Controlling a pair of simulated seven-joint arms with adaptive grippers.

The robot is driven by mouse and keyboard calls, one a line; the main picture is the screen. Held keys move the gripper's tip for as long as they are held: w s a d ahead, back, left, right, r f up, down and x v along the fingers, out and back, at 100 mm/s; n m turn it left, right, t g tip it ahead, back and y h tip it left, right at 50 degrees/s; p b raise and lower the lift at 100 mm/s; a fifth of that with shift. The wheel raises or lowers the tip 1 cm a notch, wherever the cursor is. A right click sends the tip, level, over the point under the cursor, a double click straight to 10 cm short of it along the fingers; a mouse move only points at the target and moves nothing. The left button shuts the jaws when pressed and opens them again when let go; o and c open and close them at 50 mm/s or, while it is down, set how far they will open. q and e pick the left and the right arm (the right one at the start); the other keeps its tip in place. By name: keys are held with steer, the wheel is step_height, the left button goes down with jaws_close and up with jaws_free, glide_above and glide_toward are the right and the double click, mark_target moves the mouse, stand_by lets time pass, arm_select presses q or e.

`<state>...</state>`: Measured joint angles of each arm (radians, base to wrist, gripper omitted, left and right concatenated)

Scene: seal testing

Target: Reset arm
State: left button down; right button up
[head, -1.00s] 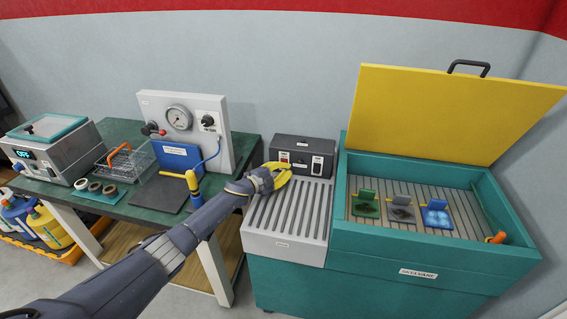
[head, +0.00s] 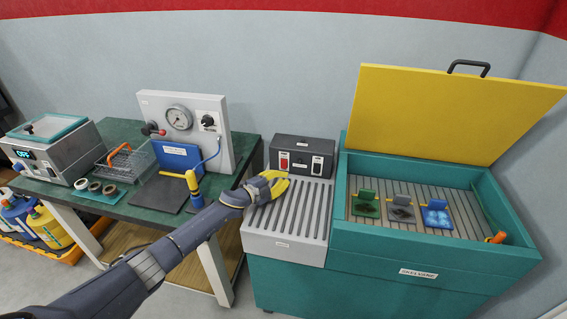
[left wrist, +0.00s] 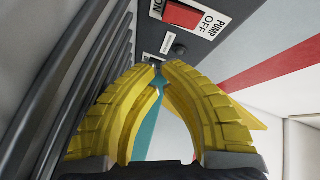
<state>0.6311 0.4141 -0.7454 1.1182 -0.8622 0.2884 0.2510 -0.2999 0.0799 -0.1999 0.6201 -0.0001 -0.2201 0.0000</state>
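My left gripper (head: 277,184) has yellow fingers and hovers over the left part of the grey ribbed top (head: 296,226), in front of the dark switch box (head: 318,146). In the left wrist view the fingers (left wrist: 156,66) curve toward each other, with a narrow gap between the tips and nothing held. The red pump switch (left wrist: 182,15) with its ON and OFF label shows beyond the fingertips, apart from them. My right gripper is in no view.
Right of the ribbed top stands a teal tank (head: 400,243), its yellow lid (head: 445,110) raised, with three coloured samples inside. At left, a green bench (head: 122,205) holds a gauge panel (head: 218,150), a wire basket (head: 128,162) and a box reading OFF (head: 60,152).

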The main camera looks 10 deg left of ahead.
arm_select(q)
steer(key=shift+s, duration=0.45)
